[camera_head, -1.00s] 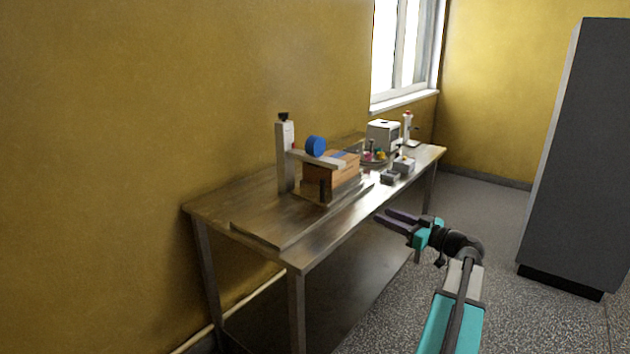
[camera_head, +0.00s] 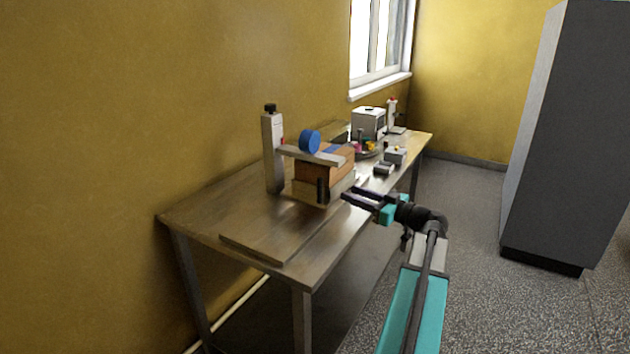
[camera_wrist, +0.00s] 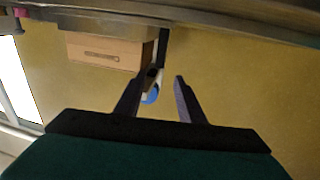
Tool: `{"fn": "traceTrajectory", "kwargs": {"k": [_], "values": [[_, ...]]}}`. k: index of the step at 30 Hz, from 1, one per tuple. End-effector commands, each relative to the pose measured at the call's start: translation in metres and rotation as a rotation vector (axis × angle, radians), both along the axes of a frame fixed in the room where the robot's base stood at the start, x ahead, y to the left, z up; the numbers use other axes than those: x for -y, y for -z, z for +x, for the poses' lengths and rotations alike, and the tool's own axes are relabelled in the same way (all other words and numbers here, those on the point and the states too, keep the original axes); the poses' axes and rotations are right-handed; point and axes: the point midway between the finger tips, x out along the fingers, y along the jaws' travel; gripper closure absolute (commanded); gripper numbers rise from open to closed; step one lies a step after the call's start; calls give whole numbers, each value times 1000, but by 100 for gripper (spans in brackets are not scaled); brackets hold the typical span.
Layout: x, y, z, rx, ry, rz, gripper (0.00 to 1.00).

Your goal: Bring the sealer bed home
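The sealer stands on the steel table. It has a grey column (camera_head: 273,155), a side arm (camera_head: 312,155) and a blue roll (camera_head: 309,141). An orange-brown carton (camera_head: 325,163) sits on the pale sealer bed (camera_head: 307,190), under the arm. A dark upright handle (camera_head: 323,190) stands at the bed's near side. My gripper (camera_head: 348,194) is open and empty, at the table's front edge, to the right of the handle. In the wrist view, which is upside down, the carton (camera_wrist: 108,50) and a dark post (camera_wrist: 163,48) show beyond the parted fingers (camera_wrist: 166,77). Contact with the handle is not visible.
A flat plate (camera_head: 262,246) extends across the table's near end. Behind the sealer are small grey boxes (camera_head: 395,156), a tray of coloured items and a white machine (camera_head: 369,123). A tall grey cabinet (camera_head: 560,140) stands at the right. The table's near left is clear.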

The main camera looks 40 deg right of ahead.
Motion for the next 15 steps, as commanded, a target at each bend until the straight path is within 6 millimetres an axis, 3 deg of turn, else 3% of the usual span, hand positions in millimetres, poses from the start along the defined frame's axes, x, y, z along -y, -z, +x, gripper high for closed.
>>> {"fn": "traceTrajectory", "kwargs": {"k": [15], "values": [[0,0,5,0,0,0,64]]}}
